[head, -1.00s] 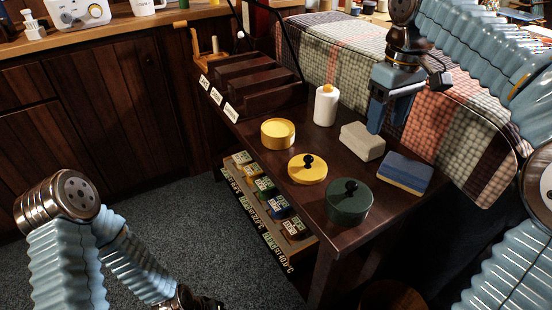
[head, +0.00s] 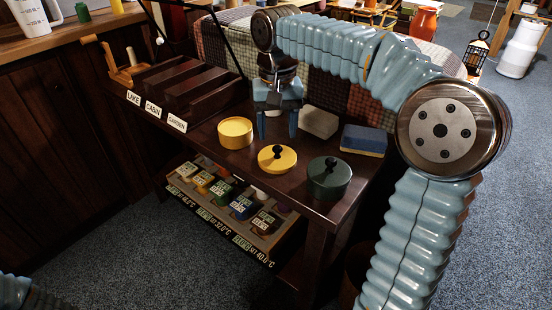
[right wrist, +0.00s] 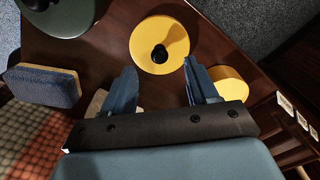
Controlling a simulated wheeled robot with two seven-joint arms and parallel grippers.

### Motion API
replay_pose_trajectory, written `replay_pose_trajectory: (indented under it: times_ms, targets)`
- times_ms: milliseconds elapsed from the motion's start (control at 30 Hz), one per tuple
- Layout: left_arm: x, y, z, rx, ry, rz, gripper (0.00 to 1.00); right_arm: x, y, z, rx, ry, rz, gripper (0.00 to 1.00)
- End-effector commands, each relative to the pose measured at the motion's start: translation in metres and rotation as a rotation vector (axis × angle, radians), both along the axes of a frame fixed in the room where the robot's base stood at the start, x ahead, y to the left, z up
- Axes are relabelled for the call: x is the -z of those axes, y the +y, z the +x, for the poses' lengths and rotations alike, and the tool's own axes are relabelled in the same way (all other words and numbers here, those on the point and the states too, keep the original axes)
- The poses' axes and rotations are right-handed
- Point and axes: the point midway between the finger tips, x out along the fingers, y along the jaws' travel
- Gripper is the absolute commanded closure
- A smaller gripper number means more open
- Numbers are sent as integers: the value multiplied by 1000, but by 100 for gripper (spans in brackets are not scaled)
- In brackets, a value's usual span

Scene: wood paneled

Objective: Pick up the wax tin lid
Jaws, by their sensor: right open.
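The wax tin lid, a round yellow disc with a black knob (head: 277,160), lies flat on the dark wood table; it also shows in the right wrist view (right wrist: 150,35). The open yellow tin (head: 235,133) stands beside it, and in the right wrist view (right wrist: 232,84) it is right of the lid. My right gripper (head: 277,132) is open and empty, fingers pointing down, behind and above the lid. In the right wrist view its spread fingers (right wrist: 159,66) are apart from the lid, with the knob ahead between them. My left gripper is out of view.
A green lidded tin (head: 328,182) stands right of the lid. A grey block (head: 319,122) and a blue-and-tan sponge-like block (head: 364,140) lie behind. A labelled wooden rack (head: 185,95) is at left. Small labelled pots sit on a lower shelf (head: 235,222).

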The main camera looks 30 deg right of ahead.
Motion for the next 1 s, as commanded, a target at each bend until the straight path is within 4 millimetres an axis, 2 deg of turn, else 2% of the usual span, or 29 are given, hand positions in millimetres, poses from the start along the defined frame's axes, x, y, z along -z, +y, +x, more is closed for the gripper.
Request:
replay_pose_trajectory:
  times_ms: [300, 600, 667, 1000]
  targets:
    - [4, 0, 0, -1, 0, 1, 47, 45, 0, 0, 0, 4, -1, 42]
    - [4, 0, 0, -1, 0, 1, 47, 52, 0, 0, -1, 1, 0, 42]
    - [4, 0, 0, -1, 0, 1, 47, 52, 0, 0, -1, 1, 0, 49]
    - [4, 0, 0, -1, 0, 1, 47, 52, 0, 1, -1, 1, -1, 100]
